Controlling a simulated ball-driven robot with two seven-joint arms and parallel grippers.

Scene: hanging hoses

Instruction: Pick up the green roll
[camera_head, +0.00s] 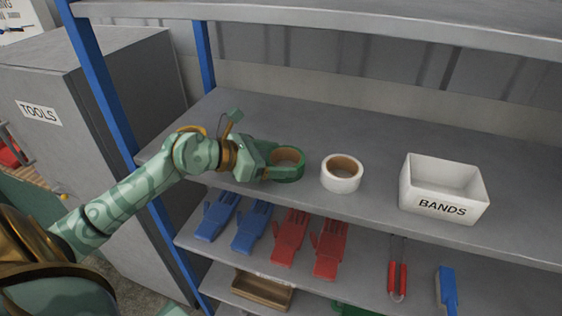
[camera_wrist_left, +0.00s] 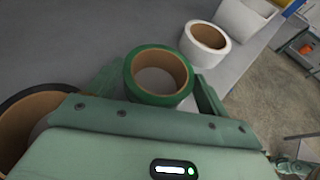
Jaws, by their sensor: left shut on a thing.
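The green roll (camera_head: 288,170) has a brown core and is on the grey shelf, to the left of a white roll. My left gripper (camera_head: 278,165) reaches in from the left and is shut on the green roll. In the left wrist view the green roll (camera_wrist_left: 159,80) sits between the two fingers of my left gripper (camera_wrist_left: 155,88), one on each side. I cannot tell whether the roll touches the shelf or is slightly above it.
A white roll (camera_head: 342,174) stands just right of the green one, with a white BANDS box (camera_head: 443,207) farther right. A dark roll (camera_wrist_left: 30,120) is close by in the wrist view. Blue and red gloves (camera_head: 291,238) are below. A blue post (camera_head: 107,95) is at left.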

